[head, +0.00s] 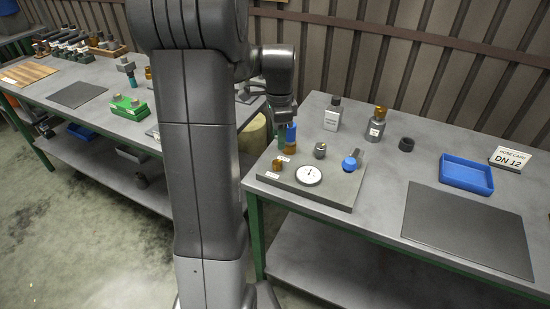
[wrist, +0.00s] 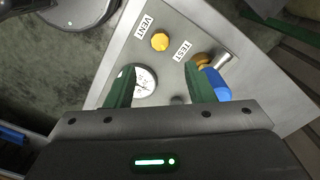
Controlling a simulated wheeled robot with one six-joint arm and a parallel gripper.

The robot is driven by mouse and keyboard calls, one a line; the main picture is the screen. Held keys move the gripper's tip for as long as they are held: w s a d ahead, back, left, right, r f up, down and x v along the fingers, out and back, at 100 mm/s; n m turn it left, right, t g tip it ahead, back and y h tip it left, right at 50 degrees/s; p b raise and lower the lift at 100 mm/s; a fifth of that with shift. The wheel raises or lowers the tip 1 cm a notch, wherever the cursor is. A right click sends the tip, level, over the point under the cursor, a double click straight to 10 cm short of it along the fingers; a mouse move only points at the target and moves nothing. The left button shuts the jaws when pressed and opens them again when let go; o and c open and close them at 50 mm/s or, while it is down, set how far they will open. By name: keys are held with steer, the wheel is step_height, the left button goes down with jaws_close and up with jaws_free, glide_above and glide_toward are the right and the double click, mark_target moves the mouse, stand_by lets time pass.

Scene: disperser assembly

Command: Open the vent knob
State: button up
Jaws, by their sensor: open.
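The vent knob is a small yellow-orange knob (wrist: 160,41) beside the VENT label (wrist: 145,24) on a grey panel; in the head view the knob (head: 278,163) sits at the panel's left side. My gripper (wrist: 160,68) is open and empty, with its green fingers pointing toward the panel. In the wrist view the knob appears just beyond the fingertips, between their lines. In the head view my gripper (head: 284,128) hangs over the panel's back left, apart from the knob.
The panel (head: 330,193) also carries a gauge (head: 308,174), a grey knob (head: 320,150) and a blue-topped part (head: 350,163). A blue and brass fitting (wrist: 215,82) stands close to the right finger, by the TEST label (wrist: 182,51). Bottles (head: 333,116) and a blue tray (head: 466,174) stand right.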

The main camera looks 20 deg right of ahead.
mark_target(278, 162)
step_height(278, 162, down, 10)
steer(key=shift+f, duration=0.1)
stand_by(0.4)
steer(key=c, duration=1)
